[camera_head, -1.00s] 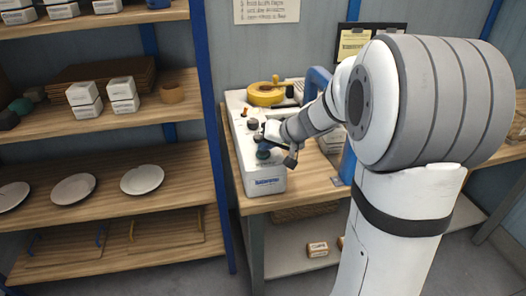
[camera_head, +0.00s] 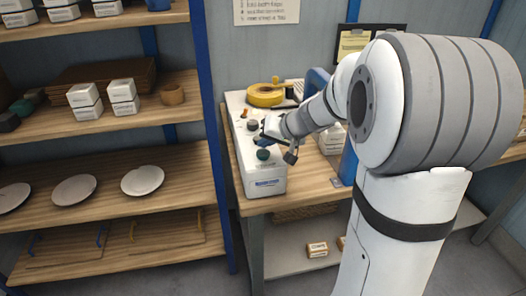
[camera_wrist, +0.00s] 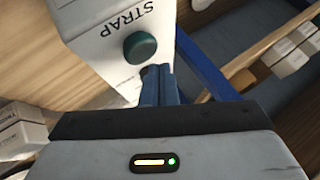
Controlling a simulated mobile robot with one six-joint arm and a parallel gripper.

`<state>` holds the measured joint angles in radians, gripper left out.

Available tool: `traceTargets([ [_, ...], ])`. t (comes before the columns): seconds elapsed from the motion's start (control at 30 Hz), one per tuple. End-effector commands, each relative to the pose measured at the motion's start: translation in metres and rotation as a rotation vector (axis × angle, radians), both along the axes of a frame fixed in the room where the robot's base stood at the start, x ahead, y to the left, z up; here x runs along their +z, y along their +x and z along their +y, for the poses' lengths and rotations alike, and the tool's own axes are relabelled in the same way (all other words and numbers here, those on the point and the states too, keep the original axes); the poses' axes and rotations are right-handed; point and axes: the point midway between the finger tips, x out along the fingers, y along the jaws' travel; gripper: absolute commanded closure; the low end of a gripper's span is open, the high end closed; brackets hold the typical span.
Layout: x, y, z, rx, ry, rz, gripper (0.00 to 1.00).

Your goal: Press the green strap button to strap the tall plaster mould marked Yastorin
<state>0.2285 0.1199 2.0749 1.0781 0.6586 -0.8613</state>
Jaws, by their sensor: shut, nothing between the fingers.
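The green strap button (camera_head: 263,154) is a dark green round knob on the front end of a white strapping machine (camera_head: 265,182). In the wrist view the button (camera_wrist: 140,48) sits beside the printed word STRAP. My gripper (camera_wrist: 158,69) is shut and empty, its blue fingers together with their tips beside the button's lower right edge. In the head view my gripper (camera_head: 263,141) is just above the button, seemingly apart from it. A white block (camera_head: 332,138) stands beside the machine, partly hidden by my arm. I cannot read any label as Yastorin.
A yellow reel (camera_head: 265,95) and several small knobs are on top of the machine. The machine stands on a wooden bench (camera_head: 305,190).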

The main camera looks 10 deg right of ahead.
Motion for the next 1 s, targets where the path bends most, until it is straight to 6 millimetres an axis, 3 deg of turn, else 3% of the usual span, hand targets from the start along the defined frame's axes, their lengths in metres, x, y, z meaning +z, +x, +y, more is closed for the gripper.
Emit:
traceTargets([
  [0.23, 0.007, 0.000, 0.000, 0.000, -0.001, -0.001, 1.00],
  [0.67, 0.049, 0.000, 0.000, -0.001, 0.000, -0.001, 1.00],
  [1.0, 0.050, 0.000, 0.000, -0.001, 0.001, 0.000, 1.00],
])
